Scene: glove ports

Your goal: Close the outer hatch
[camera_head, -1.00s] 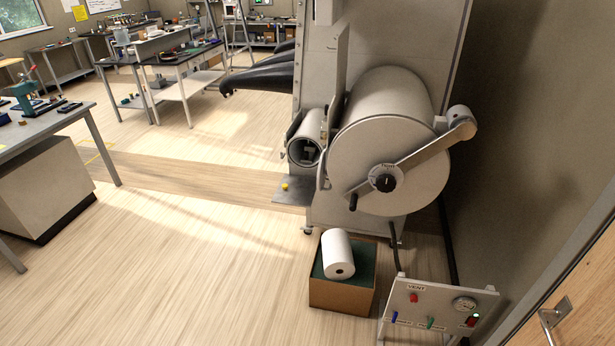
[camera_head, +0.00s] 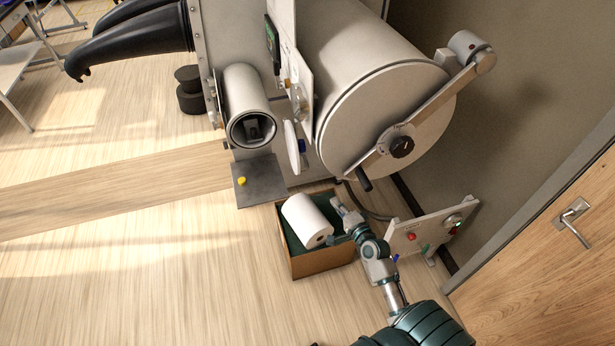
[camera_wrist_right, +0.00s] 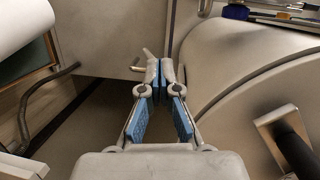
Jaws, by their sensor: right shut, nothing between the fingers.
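A small horizontal tube (camera_head: 247,95) on the cabinet's front has an open round mouth, with a grey object inside. A thin white round door (camera_head: 291,147) stands swung open to its right, seen nearly edge-on, with a blue part behind it; I take it as the outer hatch. My right gripper (camera_head: 338,205) is low in front of the cabinet, beside a white roll and below the door, apart from it. In the right wrist view its blue-padded fingers (camera_wrist_right: 161,80) are shut with nothing between them. My left gripper is out of view.
A big drum (camera_head: 377,95) with a bar and crank handle stands right of the door. A box (camera_head: 320,262) holds the white roll (camera_head: 306,220). A small control panel (camera_head: 432,229) stands to the right. A grey shelf (camera_head: 258,182) with a yellow knob is below the tube.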

